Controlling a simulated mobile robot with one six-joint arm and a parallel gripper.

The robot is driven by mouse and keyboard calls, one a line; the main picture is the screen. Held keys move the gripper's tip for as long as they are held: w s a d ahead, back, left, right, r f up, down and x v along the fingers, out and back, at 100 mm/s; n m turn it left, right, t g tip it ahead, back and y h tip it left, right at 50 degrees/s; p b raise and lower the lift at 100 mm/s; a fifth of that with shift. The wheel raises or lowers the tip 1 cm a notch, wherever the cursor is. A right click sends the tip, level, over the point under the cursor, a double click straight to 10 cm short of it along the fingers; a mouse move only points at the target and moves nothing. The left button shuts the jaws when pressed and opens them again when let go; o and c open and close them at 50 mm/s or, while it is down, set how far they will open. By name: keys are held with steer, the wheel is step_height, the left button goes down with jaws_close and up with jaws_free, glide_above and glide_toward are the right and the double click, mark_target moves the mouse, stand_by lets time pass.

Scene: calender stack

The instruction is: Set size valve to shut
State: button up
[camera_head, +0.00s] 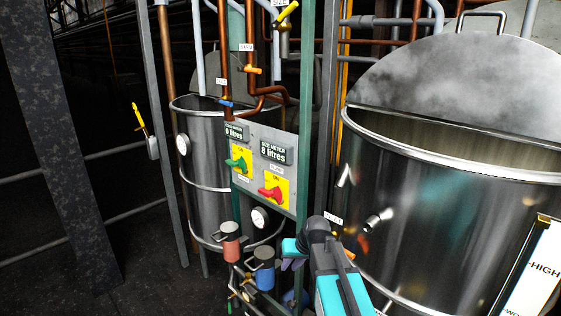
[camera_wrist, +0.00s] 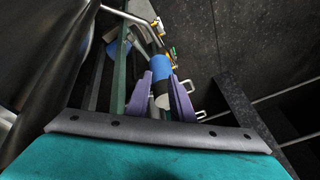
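I cannot tell for certain which valve is the size valve, as most tags are too small to read. A valve with a yellow handle (camera_head: 287,13) sits at the top of the panel, its handle slanting. An orange-handled valve (camera_head: 251,69) and a blue-handled valve (camera_head: 228,103) sit on the copper pipes. The size meter (camera_head: 276,152) reads 8 litres. My gripper (camera_head: 291,263) is low beside the blue pump. In the wrist view its purple fingers (camera_wrist: 160,98) are apart, with the blue pump (camera_wrist: 158,72) showing between them; contact is unclear.
The panel carries a green switch (camera_head: 239,163) and a red switch (camera_head: 272,193). A red pump (camera_head: 229,241) and the blue pump (camera_head: 264,270) stand below. A large steel tank (camera_head: 430,220) is at right, a smaller tank (camera_head: 205,150) behind. A dark post (camera_head: 60,140) stands left.

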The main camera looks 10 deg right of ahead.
steer(key=w+d+r+t+y, duration=0.15)
steer(key=w+r, duration=0.25)
steer(key=r, duration=0.9)
steer(key=w+d+r+n+t, duration=0.1)
steer(key=w+r+t, duration=0.2)
steer(key=r, duration=0.9)
steer(key=w+d+r+t+y, duration=0.15)
steer(key=w+r, duration=0.25)
steer(key=r, duration=0.9)
steer(key=s+r+n+t, duration=0.1)
steer(key=s+r+t, duration=0.1)
steer(key=r, duration=1.1)
steer(key=s+r+n+t+y, duration=0.1)
steer(key=s+r, duration=0.3)
steer(key=r, duration=0.9)
steer(key=s+d+r+n+t+y, duration=0.1)
steer(key=s+r, duration=0.3)
steer(key=r, duration=1)
steer(key=shift+t, duration=0.8)
steer(key=shift+w, duration=0.15)
